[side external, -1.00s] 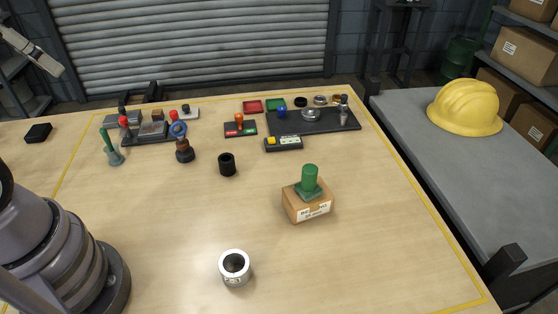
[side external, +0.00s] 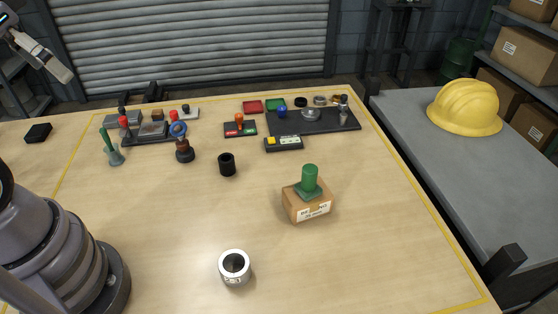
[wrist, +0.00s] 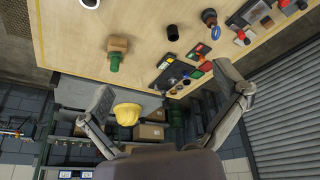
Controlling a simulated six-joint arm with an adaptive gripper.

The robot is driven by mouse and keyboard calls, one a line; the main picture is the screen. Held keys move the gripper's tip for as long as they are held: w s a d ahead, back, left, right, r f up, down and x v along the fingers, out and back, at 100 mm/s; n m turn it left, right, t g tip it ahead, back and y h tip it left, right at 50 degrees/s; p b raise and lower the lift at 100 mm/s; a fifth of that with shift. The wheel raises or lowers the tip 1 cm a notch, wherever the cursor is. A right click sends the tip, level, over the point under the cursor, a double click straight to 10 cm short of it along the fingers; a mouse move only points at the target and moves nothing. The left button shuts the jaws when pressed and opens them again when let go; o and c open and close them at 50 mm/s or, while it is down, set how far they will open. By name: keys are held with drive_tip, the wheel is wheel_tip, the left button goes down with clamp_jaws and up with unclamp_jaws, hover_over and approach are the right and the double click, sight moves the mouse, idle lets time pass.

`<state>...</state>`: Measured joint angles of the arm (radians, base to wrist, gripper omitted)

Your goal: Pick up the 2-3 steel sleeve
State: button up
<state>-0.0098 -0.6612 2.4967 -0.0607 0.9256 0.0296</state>
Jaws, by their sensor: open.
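A silver steel sleeve (side external: 235,267) with a dark bore and small markings stands upright on the bench near the front in the side view. I cannot read its marking with certainty. It shows partly at the top edge of the wrist view (wrist: 90,3). My gripper (wrist: 170,100) is open and empty in the wrist view, its two fingers wide apart. In the side view part of my gripper (side external: 62,72) shows at the top left, high up and far from the sleeve.
A black sleeve (side external: 227,165) stands mid-bench. A cardboard box (side external: 308,207) carries a green knobbed part (side external: 309,180). Several tools and trays line the back. A yellow helmet (side external: 465,107) rests on the grey side table. The bench around the steel sleeve is clear.

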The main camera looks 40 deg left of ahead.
drive_tip(key=w+d+f+n+g+h, duration=0.1)
drive_tip(key=d+f+n+g+h, duration=0.1)
drive_tip(key=d+f+g+h, duration=0.35)
drive_tip(key=n+t+h, duration=0.4)
drive_tip(key=n+h, duration=0.8)
drive_tip(key=n, duration=0.6)
hover_over(225, 259)
drive_tip(key=a, duration=0.5)
wheel_tip(225, 259, down, 24)
drive_tip(key=f, duration=0.5)
drive_tip(key=s+f, duration=0.1)
drive_tip(key=f, duration=0.2)
drive_tip(key=shift+f, duration=0.35)
drive_tip(key=shift+w+d+r, duration=0.1)
drive_tip(key=shift+d+r, duration=0.05)
drive_tip(key=shift+d, duration=0.3)
drive_tip(key=shift+w+d, duration=0.2)
drive_tip(key=shift+d, duration=0.85)
drive_tip(key=shift+w+d, duration=0.15)
drive_tip(key=shift+d, duration=0.9)
drive_tip(key=shift+w+d, duration=0.2)
drive_tip(key=shift+d, duration=0.85)
drive_tip(key=c, duration=1.3)
